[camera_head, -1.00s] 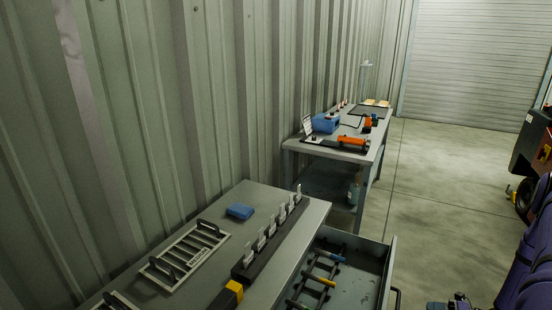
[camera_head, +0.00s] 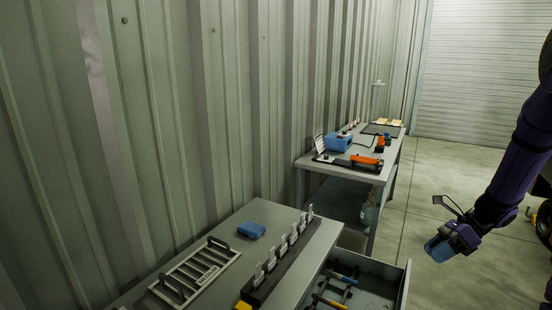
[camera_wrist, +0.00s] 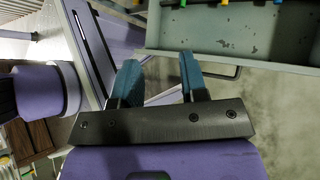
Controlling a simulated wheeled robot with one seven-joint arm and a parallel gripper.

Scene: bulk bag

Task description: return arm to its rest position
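My gripper (camera_head: 438,248) is in the head view at the right, on my purple arm, over the concrete floor to the right of the open drawer. In the wrist view my gripper (camera_wrist: 160,80) shows two teal fingers standing apart with nothing between them.
The open drawer (camera_head: 405,285) juts from the near workbench (camera_head: 215,248) and holds several tools. On the bench are a blue block (camera_head: 251,230), a grey handled rack (camera_head: 195,273) and a dark tag rail (camera_head: 285,266). A second bench (camera_head: 372,176) stands beyond.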

